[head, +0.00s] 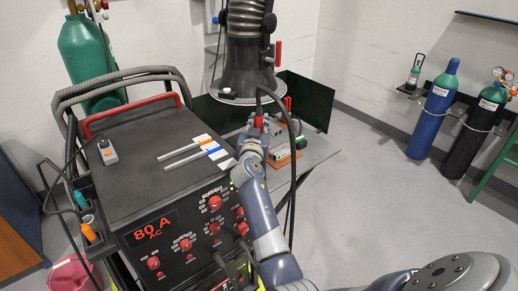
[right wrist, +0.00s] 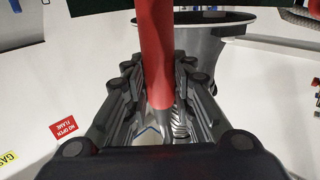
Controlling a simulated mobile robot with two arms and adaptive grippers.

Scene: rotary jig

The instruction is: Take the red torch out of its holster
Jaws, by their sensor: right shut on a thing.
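The red torch (right wrist: 155,50) is between the two fingers of my right gripper (right wrist: 158,78), which is shut on its red handle in the right wrist view. A grey metal part of it shows below the red, between the fingers. In the head view, a little of the red torch (head: 260,121) shows at the fingertips of my right gripper (head: 262,128), over the small table and below the black extraction hood. I cannot make out the holster, nor whether the torch is touching it. My left gripper is not in view.
The welding machine (head: 140,140) stands at left, with flat metal strips (head: 185,158) on top. The extraction hood (head: 246,75) hangs close above my right gripper. A dark cable runs down beside the gripper. The grey table (head: 315,150) holds small parts.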

